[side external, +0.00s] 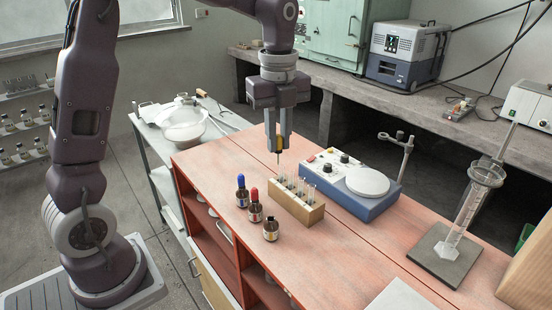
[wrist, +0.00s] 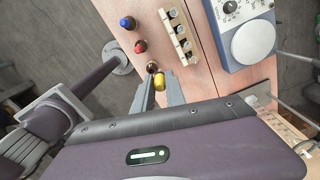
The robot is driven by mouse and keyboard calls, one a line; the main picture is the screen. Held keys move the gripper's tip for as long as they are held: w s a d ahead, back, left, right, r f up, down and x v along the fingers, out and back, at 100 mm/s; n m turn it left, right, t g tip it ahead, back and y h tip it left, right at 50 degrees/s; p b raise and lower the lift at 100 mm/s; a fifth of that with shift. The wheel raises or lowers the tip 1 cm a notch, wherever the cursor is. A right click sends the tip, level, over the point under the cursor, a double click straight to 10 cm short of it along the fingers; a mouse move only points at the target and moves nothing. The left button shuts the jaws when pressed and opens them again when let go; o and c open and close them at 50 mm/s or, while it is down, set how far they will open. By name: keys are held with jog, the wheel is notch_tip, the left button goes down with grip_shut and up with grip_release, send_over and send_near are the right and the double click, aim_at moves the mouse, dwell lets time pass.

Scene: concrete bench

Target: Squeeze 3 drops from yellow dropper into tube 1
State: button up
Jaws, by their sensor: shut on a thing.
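My gripper (side external: 279,146) points down and is shut on the yellow dropper (wrist: 159,81), whose yellow bulb shows between the fingers in the wrist view. In the side view its thin tip hangs close to the far left end of a wooden rack (side external: 298,212) with several clear glass tubes (side external: 300,187). I cannot tell whether the tip is over a tube or behind it. The rack also shows in the wrist view (wrist: 189,57). An open brown bottle (side external: 270,231) stands left of the rack's near end.
Bottles with a blue dropper (side external: 241,192) and a red dropper (side external: 255,207) stand left of the rack. A blue stirrer with a white plate (side external: 367,183) stands behind it. A glass cylinder (side external: 465,215) stands on the right.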

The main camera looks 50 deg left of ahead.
jog(key=shift+w+a+f, duration=0.95)
jog(key=shift+w+a, duration=0.25)
jog(key=shift+w+a+f, duration=0.9)
jog(key=shift+w+a, duration=0.3)
jog(key=shift+a, duration=0.05)
jog(key=shift+w+a+f, duration=0.95)
jog(key=shift+w+a, duration=0.25)
grip_shut()
jog(key=shift+o, duration=0.5)
grip_release()
jog(key=shift+c, duration=0.4)
jog(key=shift+o, duration=0.2)
grip_shut()
